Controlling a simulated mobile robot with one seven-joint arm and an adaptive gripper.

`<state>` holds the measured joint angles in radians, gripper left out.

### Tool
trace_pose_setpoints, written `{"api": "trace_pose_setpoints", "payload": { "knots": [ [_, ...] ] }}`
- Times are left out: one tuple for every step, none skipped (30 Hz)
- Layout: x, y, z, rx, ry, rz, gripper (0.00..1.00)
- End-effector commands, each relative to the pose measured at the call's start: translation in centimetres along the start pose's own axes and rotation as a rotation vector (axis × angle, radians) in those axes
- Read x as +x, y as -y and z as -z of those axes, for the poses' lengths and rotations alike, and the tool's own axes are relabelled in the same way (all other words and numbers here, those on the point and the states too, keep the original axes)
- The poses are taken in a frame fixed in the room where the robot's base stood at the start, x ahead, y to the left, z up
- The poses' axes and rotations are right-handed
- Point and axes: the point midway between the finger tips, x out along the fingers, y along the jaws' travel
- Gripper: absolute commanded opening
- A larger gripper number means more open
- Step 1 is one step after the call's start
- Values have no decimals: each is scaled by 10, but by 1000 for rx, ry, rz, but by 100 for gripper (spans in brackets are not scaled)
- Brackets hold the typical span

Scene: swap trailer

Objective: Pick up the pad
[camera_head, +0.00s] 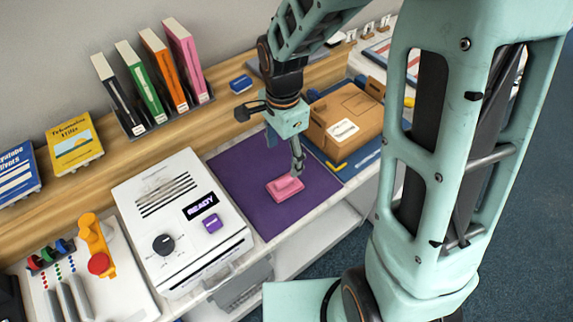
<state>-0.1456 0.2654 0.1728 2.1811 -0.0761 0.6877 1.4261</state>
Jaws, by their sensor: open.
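A small pink pad (285,189) lies on the purple mat (240,188), near the mat's front right part. My gripper (297,172) points down right over the pad, with its fingertips at or just above the pad's far right side. My gripper is open. One finger hides the other in part, and I cannot tell whether the fingertips touch the pad.
A white device with a dial (185,222) stands left of the mat. A brown cardboard box (345,122) stands close to the right of my gripper. Upright books (150,80) and a small blue object (241,84) are on the wooden shelf behind. The purple mat is otherwise clear.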

Motion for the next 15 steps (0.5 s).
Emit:
{"api": "trace_pose_setpoints", "payload": {
  "knots": [
    [5, -3, -5, -6, 6, -13, 67],
    [8, -4, -6, -8, 7, -17, 67],
    [14, -5, -7, -9, 8, -21, 67],
    [19, -5, -7, -10, 8, -20, 67],
    [24, -6, -7, -9, 8, -21, 67],
    [31, -6, -7, -9, 9, -19, 67],
    [35, -6, -7, -8, 8, -19, 67],
    [40, -5, -6, -8, 8, -19, 67],
    [44, -5, -6, -9, 7, -17, 67],
    [48, -5, -6, -9, 7, -17, 67],
    [50, -5, -6, -9, 7, -17, 67],
    [53, -5, -6, -8, 7, -15, 67],
    [55, -5, -6, -8, 7, -15, 67],
    [56, -5, -6, -8, 7, -15, 67],
    [58, -5, -6, -7, 7, -14, 67]
  ]
}}
